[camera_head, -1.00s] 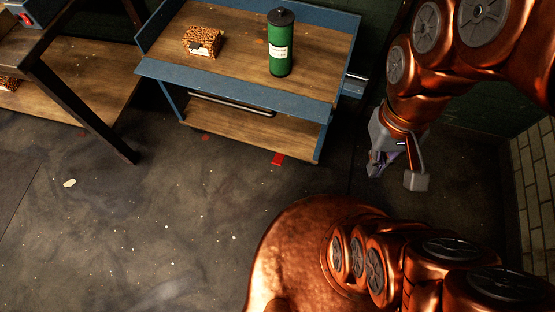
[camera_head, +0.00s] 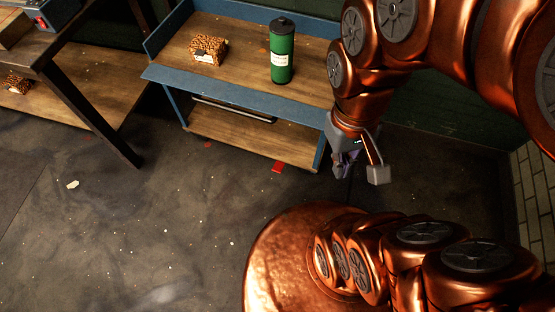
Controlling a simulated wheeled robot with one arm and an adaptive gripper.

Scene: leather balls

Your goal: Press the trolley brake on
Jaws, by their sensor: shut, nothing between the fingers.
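The trolley is blue with wooden shelves, and its lower shelf (camera_head: 235,137) shows in the head view. A small red pedal (camera_head: 278,167), which looks like the brake, sticks out near the floor below the trolley's front right corner. I cannot tell whether it is up or down. My gripper (camera_head: 346,167) is shut and empty, pointing down just right of the trolley's front right leg. It is to the right of the red pedal and apart from it in the picture. My arm hides the trolley's far right side.
A green canister (camera_head: 281,52) and a patterned box (camera_head: 208,50) stand on the trolley's top shelf. A wooden bench (camera_head: 75,85) with a dark slanted leg is at the left. A brick wall (camera_head: 535,185) is at the right.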

